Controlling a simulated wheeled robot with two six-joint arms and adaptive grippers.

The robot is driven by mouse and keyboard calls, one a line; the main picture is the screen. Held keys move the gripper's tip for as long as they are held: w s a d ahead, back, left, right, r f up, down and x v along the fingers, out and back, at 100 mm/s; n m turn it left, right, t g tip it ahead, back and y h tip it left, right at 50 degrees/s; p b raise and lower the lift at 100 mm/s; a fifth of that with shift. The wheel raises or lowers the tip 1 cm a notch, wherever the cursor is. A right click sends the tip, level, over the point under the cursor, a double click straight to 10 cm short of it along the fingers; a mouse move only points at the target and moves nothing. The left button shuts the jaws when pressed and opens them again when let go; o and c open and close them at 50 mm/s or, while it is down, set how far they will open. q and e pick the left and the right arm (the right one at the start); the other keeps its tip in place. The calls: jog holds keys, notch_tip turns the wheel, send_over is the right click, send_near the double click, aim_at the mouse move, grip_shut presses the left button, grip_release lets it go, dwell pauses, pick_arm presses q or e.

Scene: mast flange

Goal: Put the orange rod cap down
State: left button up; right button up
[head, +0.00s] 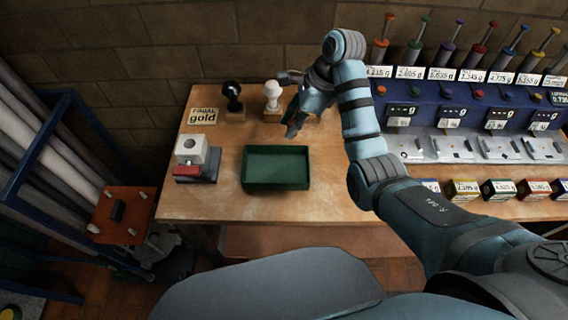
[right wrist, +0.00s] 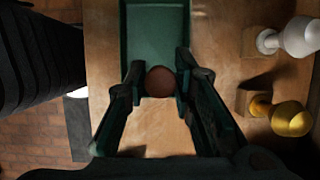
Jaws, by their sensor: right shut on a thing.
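My right gripper (head: 291,131) hangs over the table just behind the green tray (head: 276,184). In the right wrist view its two fingers (right wrist: 159,84) are shut on a small round cap (right wrist: 159,81), which I take for the orange rod cap; it looks dark reddish brown in the shade. The cap overlaps the edge of the green tray (right wrist: 155,30) in that view; its height above the table is hard to tell. In the head view the cap is not discernible at the fingers. The visible tray floor is empty. My left gripper is not in view.
A black finial (head: 233,92) and a white finial (head: 272,92) stand on wooden blocks; a gold finial (right wrist: 290,118) is beside the white one. A "FINIAL gold" card (head: 202,116) and a white block device (head: 192,152) are left. Labelled racks (head: 450,112) fill the right.

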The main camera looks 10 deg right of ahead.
send_over(287, 170)
jog(key=s+d, duration=0.1)
jog(key=s, duration=0.1)
jog(key=f, duration=0.9)
jog(key=shift+w+d+f+b, duration=0.2)
jog(key=shift+f+b, duration=0.05)
jog(key=shift+b, duration=0.15)
jog(key=f, duration=0.3)
jog(key=w+f+b, duration=0.1)
jog(key=f, duration=0.2)
jog(key=shift+w+f, duration=0.1)
jog(key=shift+w, duration=0.1)
jog(key=shift+s, duration=0.25)
jog(key=o, duration=0.9)
jog(key=shift+f, duration=0.1)
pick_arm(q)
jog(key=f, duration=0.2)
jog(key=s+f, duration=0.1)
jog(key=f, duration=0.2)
pick_arm(e)
jog(key=shift+o, duration=0.2)
